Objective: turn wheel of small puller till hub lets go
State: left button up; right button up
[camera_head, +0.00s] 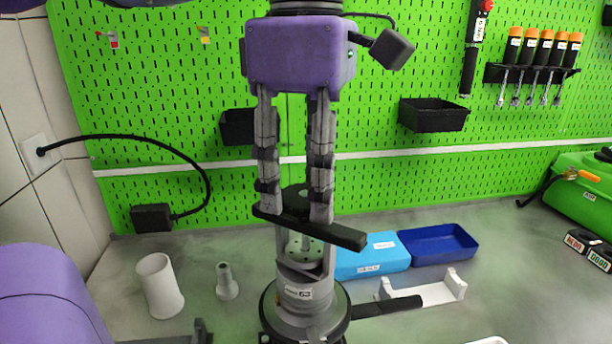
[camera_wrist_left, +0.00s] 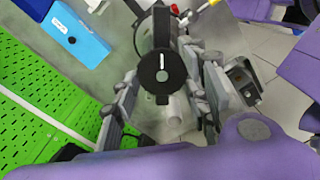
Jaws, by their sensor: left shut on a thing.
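The small puller shows in the head view as a black crossbar (camera_head: 340,234) with a round black wheel (camera_head: 297,194) on top. It sits over the grey pump (camera_head: 303,291), which stands upright on the bench. In the left wrist view the wheel (camera_wrist_left: 160,84) is a black disc with a grey centre and a white mark. My left gripper (camera_head: 294,203) points straight down, its two fingers shut on the wheel from either side. The hub is largely hidden under the crossbar; I cannot tell whether it is loose. My right gripper is in neither view.
A white cylinder (camera_head: 159,286) and a small grey stepped part (camera_head: 227,282) stand left of the pump. A light blue box (camera_head: 372,258), a dark blue tray (camera_head: 440,244) and a white cradle (camera_head: 436,293) lie to the right. A green pegboard (camera_head: 400,60) stands behind.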

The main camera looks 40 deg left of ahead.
aim_at(307, 192)
pick_arm(q)
jog(key=shift+w+r, duration=0.1)
jog(key=o, duration=1.1)
notch_tip(307, 192, up, 12)
jog(key=shift+f, duration=0.1)
dwell(0.4)
